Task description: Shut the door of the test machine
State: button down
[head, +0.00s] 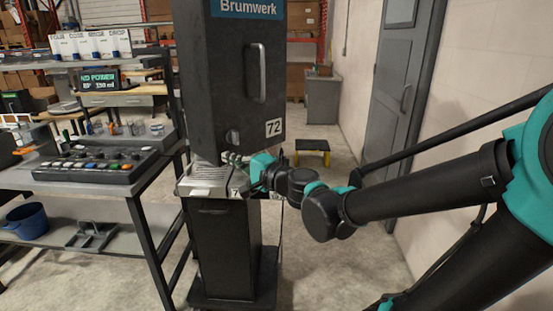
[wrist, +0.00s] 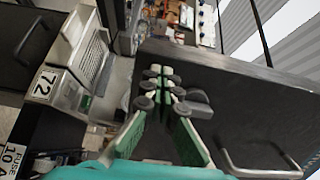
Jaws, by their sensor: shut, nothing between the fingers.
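The test machine is a tall dark cabinet with a "Brumwerk" sign. Its dark door panel (head: 230,70) carries a vertical handle (head: 257,72), a small knob (head: 232,137) and a "72" label. A gap shows between this panel and the light slotted ledge (head: 212,178) of the base; I cannot tell how far the door is open. In the wrist view the door panel (wrist: 245,95) fills the right, with its handle (wrist: 260,165) at the lower right. My gripper (head: 238,158) is at the panel's lower edge, shut and empty; its fingertips (wrist: 165,88) are close to the knob (wrist: 195,106), contact unclear.
A workbench with a button panel (head: 100,165) stands at the left, with a blue bucket (head: 28,221) below.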

jog(key=w+a+m+t+h, duration=0.2)
jog(key=w+a, duration=0.5)
jog(key=a, duration=0.4)
jog(key=w+a+m+t+h, duration=0.2)
jog(key=w+a, duration=0.6)
jog(key=a, duration=0.4)
jog(key=shift+w+m+t+h, duration=0.25)
jog(key=shift+m+t+h, duration=0.15)
jog(key=shift+h, duration=0.5)
jog(key=shift+w+a+r, duration=0.1)
jog(key=shift+w+r, duration=0.05)
